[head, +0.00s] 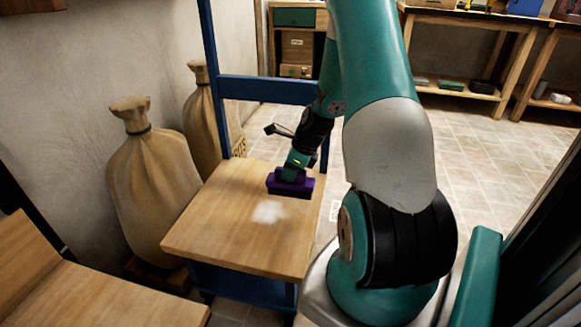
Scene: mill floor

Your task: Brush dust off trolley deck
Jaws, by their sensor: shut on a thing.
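The trolley deck (224,233) is a light wooden board on a blue frame with an upright blue handle at its far side. A white patch of dust (268,212) lies near the middle of the deck. My gripper (293,176) is shut on a purple brush (290,185) with a dark underside, over the far right part of the deck. The brush is just beyond the dust and slightly to its right. I cannot tell whether it touches the deck. The fingertips are mostly hidden by the brush and wrist.
Two tied sacks, a near one (148,185) and a far one (200,110), stand left of the trolley by the wall. The blue handle frame (265,90) rises behind the deck. A wooden surface (90,295) is at the lower left. Workbenches (455,20) stand at the back; tiled floor lies open between.

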